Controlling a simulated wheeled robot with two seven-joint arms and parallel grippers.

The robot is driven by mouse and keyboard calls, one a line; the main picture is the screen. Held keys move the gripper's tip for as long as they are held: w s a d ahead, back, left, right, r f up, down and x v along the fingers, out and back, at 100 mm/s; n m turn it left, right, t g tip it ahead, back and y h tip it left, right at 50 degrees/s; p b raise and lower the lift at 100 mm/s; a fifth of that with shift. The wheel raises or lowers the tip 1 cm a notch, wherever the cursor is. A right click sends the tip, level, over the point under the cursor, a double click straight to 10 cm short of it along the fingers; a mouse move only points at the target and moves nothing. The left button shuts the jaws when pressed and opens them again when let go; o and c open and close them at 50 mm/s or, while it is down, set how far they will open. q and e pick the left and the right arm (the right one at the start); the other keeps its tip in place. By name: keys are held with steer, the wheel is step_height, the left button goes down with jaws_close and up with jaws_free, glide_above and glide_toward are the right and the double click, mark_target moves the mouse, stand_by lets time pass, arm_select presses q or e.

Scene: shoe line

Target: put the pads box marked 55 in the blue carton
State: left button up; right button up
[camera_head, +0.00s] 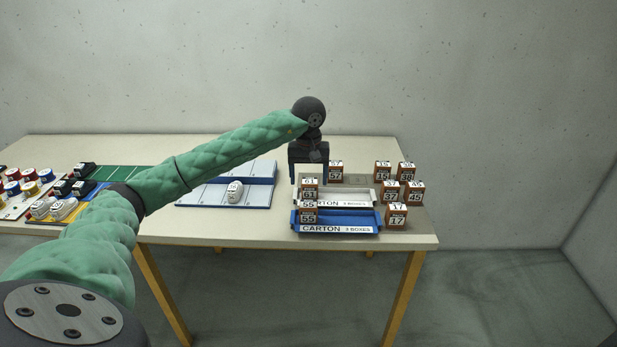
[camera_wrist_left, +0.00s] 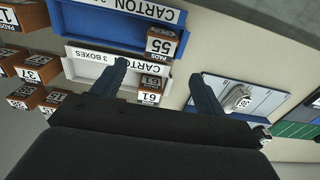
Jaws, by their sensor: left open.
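The orange-brown pads box marked 55 (camera_head: 308,213) sits in the left end of the blue carton (camera_head: 365,217). In the left wrist view the same box (camera_wrist_left: 161,43) shows its 55 label, inside the blue carton (camera_wrist_left: 75,20) at the top. My left gripper (camera_head: 309,180) is open, pointing down above the cartons' left end. In the left wrist view its two fingers (camera_wrist_left: 160,74) are spread, with nothing held between them. They appear apart from box 55. My right gripper is out of view.
A white carton (camera_head: 360,194) stands behind the blue one, with a box marked 61 (camera_head: 309,189) at its left end. Several pads boxes, including 17 (camera_head: 397,217), stand to the right. A blue-edged tray (camera_head: 262,171) with a white shoe (camera_head: 235,192) lies left.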

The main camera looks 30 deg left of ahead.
arm_select(q)
steer(key=s+d+f+n+t+h, duration=0.2)
steer(key=d+n+t+h, duration=0.5)
steer(key=d+n, duration=0.7)
steer(key=s+d+f+n+t+h, duration=0.1)
steer(key=d+n+t+h, duration=0.65)
steer(key=d, duration=1.15)
steer(key=s+a+f+n+y, duration=0.3)
steer(key=f+n+y, duration=0.3)
steer(key=n, duration=0.5)
steer(key=s+a+f+n+y, duration=0.3)
steer(key=f+n+y, duration=0.1)
steer(key=f+n, duration=0.5)
steer(key=s+a+f+n+y, duration=0.3)
steer(key=f+n+y, duration=0.3)
steer(key=n, duration=0.6)
steer(key=s+d+f+n+g+h, duration=0.1)
steer(key=s+f+n+g, duration=0.4)
steer(key=s, duration=0.9)
steer(key=s+d+f+n+g+h, duration=0.1)
steer(key=s+d+f+n+g, duration=0.2)
steer(key=s+f+n+g, duration=0.2)
steer(key=s+f+g, duration=0.3)
steer(key=s+f, duration=0.3)
steer(key=s, duration=0.3)
steer(key=shift+d+f+h, duration=0.25)
steer(key=shift+h, duration=0.1)
